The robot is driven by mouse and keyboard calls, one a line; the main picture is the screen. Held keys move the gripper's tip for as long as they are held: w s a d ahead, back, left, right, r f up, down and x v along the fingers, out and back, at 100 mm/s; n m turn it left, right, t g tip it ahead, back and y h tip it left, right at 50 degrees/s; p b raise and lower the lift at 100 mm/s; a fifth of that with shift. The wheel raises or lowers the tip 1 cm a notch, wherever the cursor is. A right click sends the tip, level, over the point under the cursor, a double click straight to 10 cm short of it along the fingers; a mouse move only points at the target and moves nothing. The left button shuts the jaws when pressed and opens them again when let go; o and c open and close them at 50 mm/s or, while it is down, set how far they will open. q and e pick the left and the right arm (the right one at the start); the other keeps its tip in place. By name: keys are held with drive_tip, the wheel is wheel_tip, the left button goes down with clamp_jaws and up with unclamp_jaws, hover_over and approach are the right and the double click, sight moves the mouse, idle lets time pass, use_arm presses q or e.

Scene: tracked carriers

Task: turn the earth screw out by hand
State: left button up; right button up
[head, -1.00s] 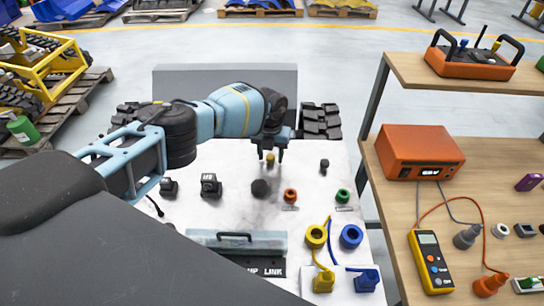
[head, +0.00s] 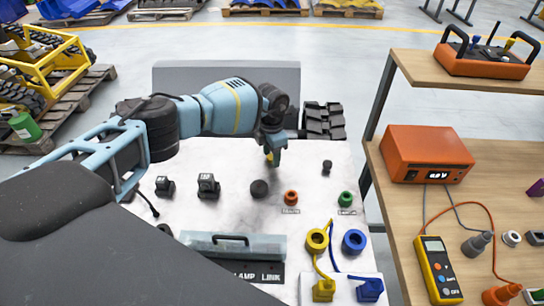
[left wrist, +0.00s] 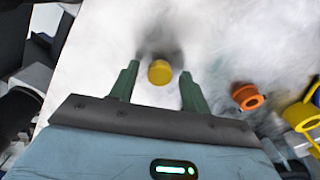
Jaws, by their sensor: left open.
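The earth screw appears to be the yellow round knob (left wrist: 160,72) on the white top (left wrist: 95,50). It lies between the two green fingers of my left gripper (left wrist: 158,87) in the left wrist view, with a visible gap on each side. The fingers are open and do not appear to touch it. In the head view my left gripper (head: 272,153) points down at the far part of the white top and partly hides the yellow knob (head: 268,158). My right gripper is not in view.
A black knob (head: 259,188), an orange ring (head: 290,197) and a green ring (head: 345,199) stand nearer. Another black knob (head: 327,166) is to the right. A wooden bench (head: 400,215) with an orange meter box (head: 425,152) is at right.

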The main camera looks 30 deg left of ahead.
use_arm(q)
drive_tip(key=shift+c, duration=0.2)
drive_tip(key=c, duration=0.8)
drive_tip(key=n, duration=0.1)
drive_tip(key=n+p, duration=0.1)
drive_tip(key=shift+d+r+n, duration=0.1)
drive_tip(key=shift+r+n, duration=0.15)
drive_tip(key=shift+n, duration=0.15)
drive_tip(key=n, duration=0.4)
drive_tip(key=shift+p, duration=0.4)
drive_tip(key=shift+f+n, duration=0.1)
drive_tip(key=shift+n, duration=0.9)
drive_tip(key=shift+f+n, duration=0.15)
drive_tip(key=shift+n, duration=0.35)
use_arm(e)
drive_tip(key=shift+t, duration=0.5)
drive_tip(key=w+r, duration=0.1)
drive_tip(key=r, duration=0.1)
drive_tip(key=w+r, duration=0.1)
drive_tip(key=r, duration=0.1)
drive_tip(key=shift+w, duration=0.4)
